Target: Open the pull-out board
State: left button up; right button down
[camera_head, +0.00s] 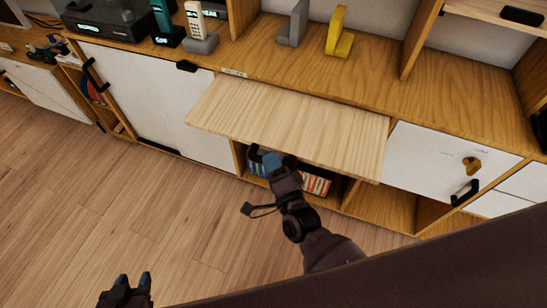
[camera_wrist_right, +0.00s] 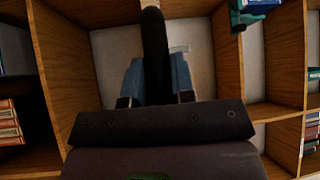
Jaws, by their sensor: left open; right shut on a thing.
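The pull-out board (camera_head: 290,120) is a pale wooden panel that juts out from the cabinet, below its top surface. My right gripper (camera_head: 268,160) is at the board's front edge, partly hidden by its own wrist. In the right wrist view, its blue fingers (camera_wrist_right: 156,80) are shut on a black handle (camera_wrist_right: 154,40) that runs between them. What the handle joins to is hard to see. My left gripper (camera_head: 132,282) is open and empty, low over the floor at the bottom left of the head view.
A white door (camera_head: 150,105) with black handles is left of the board. A white drawer front (camera_head: 440,165) is to its right. Books (camera_head: 315,184) stand in the shelf beneath. Phones, a grey bookend (camera_head: 294,25) and a yellow bookend (camera_head: 338,35) stand on top. The floor (camera_head: 120,210) is clear.

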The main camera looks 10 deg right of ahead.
jog(key=c, duration=1)
grip_release()
jog(key=shift+o, duration=0.2)
jog(key=v, duration=1)
jog(key=shift+s, duration=0.4)
